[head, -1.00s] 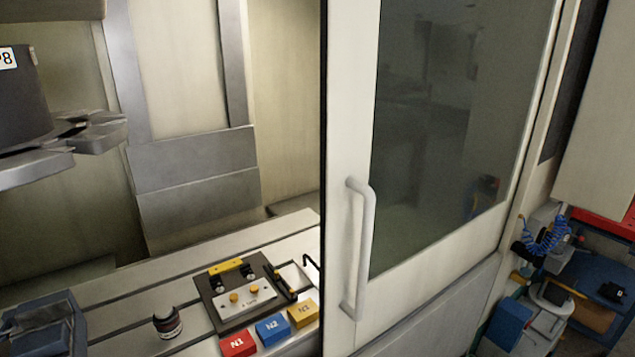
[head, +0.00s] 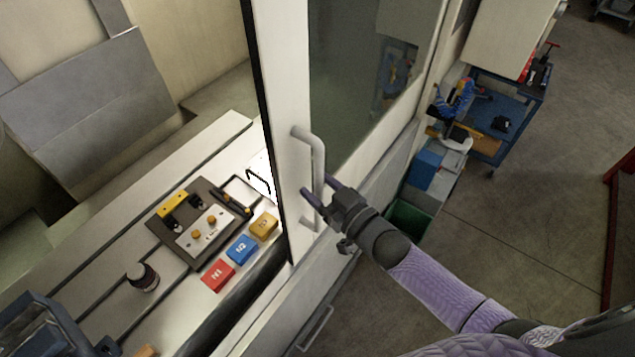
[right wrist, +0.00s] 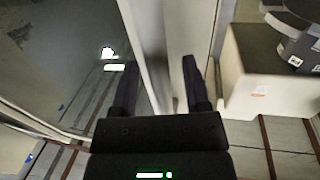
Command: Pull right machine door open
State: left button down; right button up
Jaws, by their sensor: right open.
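The right machine door (head: 275,70) is a pale panel with a dark window (head: 345,85). Its white upright bar handle (head: 319,153) is near the door's left edge. My right gripper (head: 318,188) is open at the lower part of this handle, with its fingers pointing at the door. One fingertip shows on each side of the bar in the head view; I cannot tell whether they touch it. In the right wrist view the open fingers (right wrist: 160,80) show with pale upright surfaces between them.
Left of the door, the machine bed holds a fixture plate (head: 183,250), a red block (head: 218,275), a blue block (head: 241,249), a yellow block (head: 264,224) and a dark round piece (head: 142,277). A blue cart (head: 500,125) stands at right. Open floor (head: 545,215) lies right of my arm.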

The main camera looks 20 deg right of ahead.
jog(key=shift+w+a, duration=0.15)
jog(key=shift+w, duration=0.05)
jog(key=shift+c, duration=0.4)
grip_shut()
dwell(0.9)
